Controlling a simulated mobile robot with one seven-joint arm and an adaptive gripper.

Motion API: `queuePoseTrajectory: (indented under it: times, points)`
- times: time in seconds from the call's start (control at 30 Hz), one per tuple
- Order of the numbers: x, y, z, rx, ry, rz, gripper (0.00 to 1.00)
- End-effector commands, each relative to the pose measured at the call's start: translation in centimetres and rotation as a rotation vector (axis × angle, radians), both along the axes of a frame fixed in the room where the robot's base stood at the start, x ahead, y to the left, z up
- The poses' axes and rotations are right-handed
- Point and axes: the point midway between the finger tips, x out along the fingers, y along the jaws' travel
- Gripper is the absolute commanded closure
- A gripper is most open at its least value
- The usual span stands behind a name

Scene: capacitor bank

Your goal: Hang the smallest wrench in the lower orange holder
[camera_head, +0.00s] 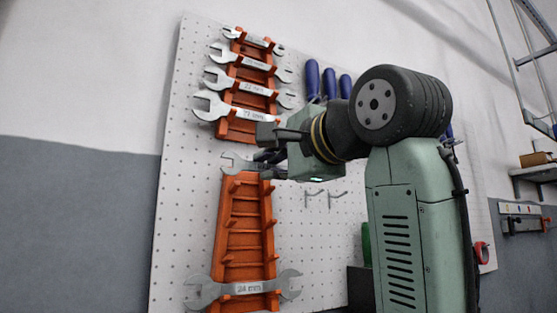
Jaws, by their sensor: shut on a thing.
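The lower orange holder (241,236) hangs on the white pegboard. One large wrench marked 24 mm (248,288) lies across its bottom rung, and its middle rungs are empty. My gripper (266,163) is at the top end of this holder, shut on a small grey wrench (234,162). The wrench's open end sticks out to the left of the gripper, level with the holder's top. The gripper hides the rest of the wrench, so I cannot tell whether it touches the holder.
The upper orange holder (236,130) carries several wrenches just above my gripper. Blue-handled tools (312,80) hang to its right. Empty metal hooks (325,196) stick out of the pegboard (185,190) right of the lower holder. A shelf (535,171) is at far right.

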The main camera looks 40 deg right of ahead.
Motion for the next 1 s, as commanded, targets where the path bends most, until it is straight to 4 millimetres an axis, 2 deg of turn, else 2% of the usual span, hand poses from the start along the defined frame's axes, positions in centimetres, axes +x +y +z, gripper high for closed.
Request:
queuePoseTrajectory:
  times: [0.63, 1.0]
  points:
    - [3.8, -0.9, -0.2, 0.0, -0.001, 0.001, 1.0]
    - [5.3, -1.2, -1.5, 0.0, 0.0, 0.002, 1.0]
